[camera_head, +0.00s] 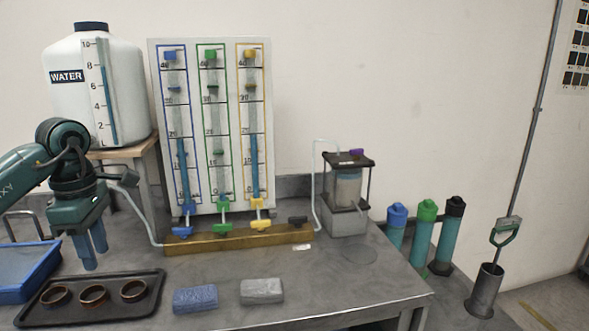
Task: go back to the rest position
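My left gripper (96,258) hangs at the left with its blue fingers pointing down. The two fingers stand apart with nothing visible between them, so it looks open and empty. It is above the back edge of the dark tray (110,312), to the right of the blue bin (42,276). My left arm comes in from the left edge and bends down at the wrist. My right gripper is not in view.
A gauge board (222,192) with three coloured columns stands behind a brass manifold (200,243) with coloured levers. A white water tank (127,100) is behind my arm. Capped cylinders (420,235) stand at the right.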

